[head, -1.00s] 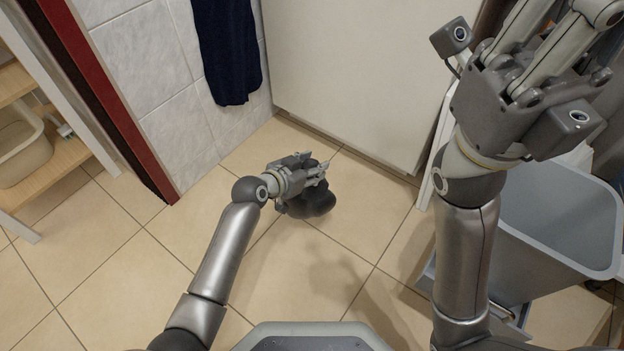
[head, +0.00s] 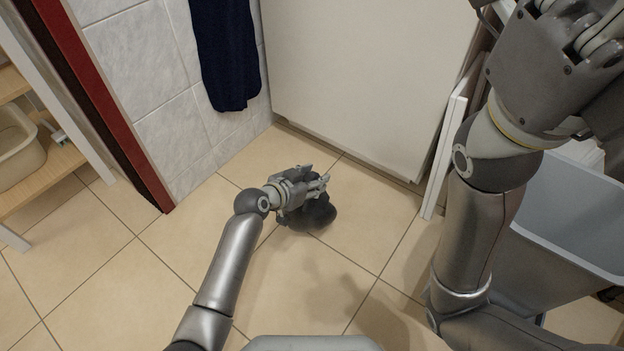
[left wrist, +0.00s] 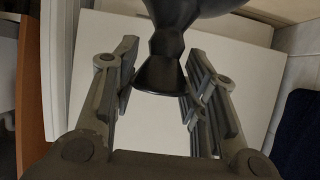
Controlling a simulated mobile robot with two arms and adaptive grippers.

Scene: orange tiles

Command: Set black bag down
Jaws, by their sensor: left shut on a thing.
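The black bag (head: 314,216) is a dark rounded bundle low over the tiled floor, in front of the white cabinet. My left gripper (head: 322,184) is shut on it at its top. In the left wrist view, the bag's gathered neck (left wrist: 165,75) sits between the two finger pads of my left gripper (left wrist: 163,85). I cannot tell whether the bag's underside touches the tiles. My right gripper (head: 575,50) is raised at the upper right, cut off by the picture edge, with its fingertips out of sight.
A grey bin (head: 570,210) stands at the right, partly behind my right arm. The white cabinet (head: 360,75) closes off the back. A dark blue towel (head: 225,50) hangs on the tiled wall. A wooden shelf (head: 60,170) stands at left. The floor (head: 120,280) at lower left is clear.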

